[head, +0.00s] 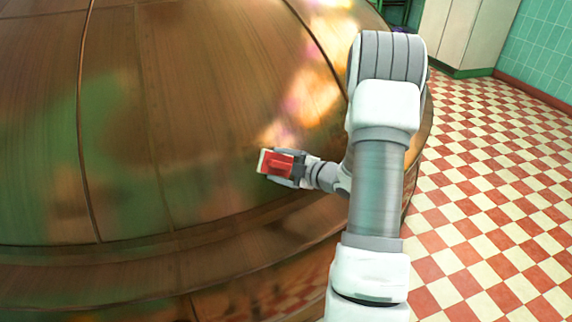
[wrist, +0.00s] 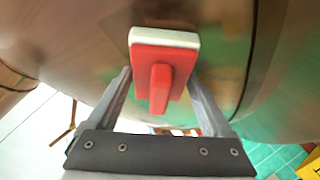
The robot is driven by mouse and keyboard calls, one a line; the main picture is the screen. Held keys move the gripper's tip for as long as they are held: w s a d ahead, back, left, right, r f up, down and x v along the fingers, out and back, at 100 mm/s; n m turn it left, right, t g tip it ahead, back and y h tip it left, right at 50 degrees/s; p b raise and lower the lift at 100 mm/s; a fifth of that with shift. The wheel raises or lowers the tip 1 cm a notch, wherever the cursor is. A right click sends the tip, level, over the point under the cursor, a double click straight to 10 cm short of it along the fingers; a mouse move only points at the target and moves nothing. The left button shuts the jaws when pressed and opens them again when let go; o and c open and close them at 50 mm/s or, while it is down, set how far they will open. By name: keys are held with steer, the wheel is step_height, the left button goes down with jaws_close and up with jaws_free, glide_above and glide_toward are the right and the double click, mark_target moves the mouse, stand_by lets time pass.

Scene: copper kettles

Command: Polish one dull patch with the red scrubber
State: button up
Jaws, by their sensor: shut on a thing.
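My gripper (head: 284,167) is shut on the red scrubber (head: 277,164), a red block with a grip ridge and a pale pad. In the wrist view the scrubber (wrist: 163,62) sits between the two fingers (wrist: 160,84), its pale pad toward the copper wall. The huge copper kettle (head: 200,110) fills the left and middle of the head view. Its side is brown with blurred greenish areas (head: 45,195) at left; I cannot tell dull patches from reflections. A brighter orange-pink glow (head: 312,95) lies above the gripper. I cannot tell whether the pad touches the copper.
Dark seams (head: 82,120) run down the kettle, and a ledge (head: 130,255) rings its lower part. A red and cream checkered floor (head: 490,200) lies open at right. Pale cabinets (head: 465,35) and a green tiled wall (head: 540,50) stand behind.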

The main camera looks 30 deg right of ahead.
mark_target(265, 159)
steer(key=shift+a+b, duration=0.6)
steer(key=shift+a, duration=1.4)
steer(key=shift+a+f+b, duration=0.1)
steer(key=shift+a+b, duration=0.65)
steer(key=shift+a, duration=0.9)
steer(key=shift+w+a+r+p, duration=0.15)
steer(key=shift+w+r+p, duration=0.05)
steer(key=shift+r+p, duration=0.2)
steer(key=shift+w+r+p, duration=0.25)
steer(key=shift+r+p, duration=0.05)
steer(key=shift+r, duration=0.2)
steer(key=shift+w+r+p, duration=0.25)
steer(key=shift+r, duration=0.25)
steer(key=shift+w+d+f, duration=0.1)
steer(key=shift+w+d, duration=0.05)
steer(key=shift+d, duration=1.8)
steer(key=shift+d+p, duration=0.45)
steer(key=shift+d, duration=4.8)
steer(key=shift+a+b, duration=0.85)
steer(key=shift+a, duration=2.85)
steer(key=shift+a+f+b, duration=0.1)
steer(key=shift+a+b, duration=0.45)
steer(key=shift+a, duration=0.8)
steer(key=shift+a+b, duration=0.7)
steer(key=shift+a, duration=1.45)
steer(key=shift+d, duration=0.1)
